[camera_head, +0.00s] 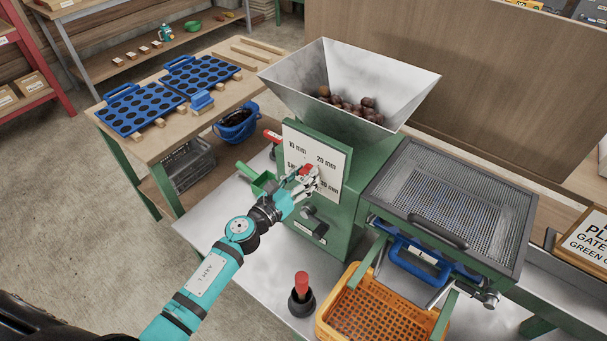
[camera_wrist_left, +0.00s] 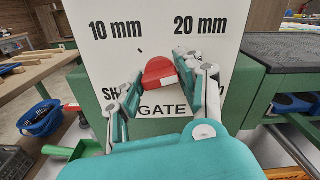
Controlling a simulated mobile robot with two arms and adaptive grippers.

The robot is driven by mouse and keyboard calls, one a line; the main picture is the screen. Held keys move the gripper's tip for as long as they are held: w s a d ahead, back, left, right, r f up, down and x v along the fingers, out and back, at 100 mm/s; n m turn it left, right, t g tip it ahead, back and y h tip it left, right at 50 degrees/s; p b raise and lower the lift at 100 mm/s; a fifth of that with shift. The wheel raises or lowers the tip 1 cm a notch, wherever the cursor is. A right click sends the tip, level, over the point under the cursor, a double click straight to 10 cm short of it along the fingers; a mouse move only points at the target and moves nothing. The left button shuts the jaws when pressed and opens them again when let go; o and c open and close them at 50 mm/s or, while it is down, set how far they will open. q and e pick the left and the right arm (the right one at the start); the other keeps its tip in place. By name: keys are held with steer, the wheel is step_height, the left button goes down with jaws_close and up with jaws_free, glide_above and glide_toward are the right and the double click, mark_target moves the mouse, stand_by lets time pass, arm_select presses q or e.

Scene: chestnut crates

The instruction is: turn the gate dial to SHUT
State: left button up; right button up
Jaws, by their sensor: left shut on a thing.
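The gate dial is a red knob (camera_head: 306,169) on a white plate (camera_head: 329,155) on the front of the green machine; it also shows in the left wrist view (camera_wrist_left: 160,72). The plate reads 10 mm and 20 mm at the top and GATE below. The SHUT label at lower left and the label at lower right are partly hidden by my fingers. My left gripper (camera_head: 303,182) is shut on the dial, one finger on each side, in the left wrist view (camera_wrist_left: 160,90). I cannot tell which label the dial points to. My right gripper is not in view.
A steel hopper (camera_head: 290,88) holding chestnuts tops the machine. A red-handled black post (camera_head: 301,295) and an orange crate (camera_head: 325,322) stand in front. A mesh-topped tray (camera_head: 520,215) is at right.

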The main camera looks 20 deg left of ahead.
arm_select(q)
steer(key=n, duration=0.5)
steer(key=shift+n+p, duration=0.3)
steer(key=n+p, duration=0.1)
steer(key=n, duration=0.9)
steer(key=shift+p, duration=0.4)
steer(key=shift+s+f+n+p, duration=0.1)
steer(key=shift+n+p, duration=0.5)
steer(key=shift+n, duration=5.25)
steer(key=shift+f+n+p, duration=0.1)
steer(key=shift+n+p, duration=0.45)
steer(key=shift+n, duration=5.3)
steer(key=o, duration=1.2)
steer(key=shift+r, duration=0.1)
steer(key=shift+c, duration=0.2)
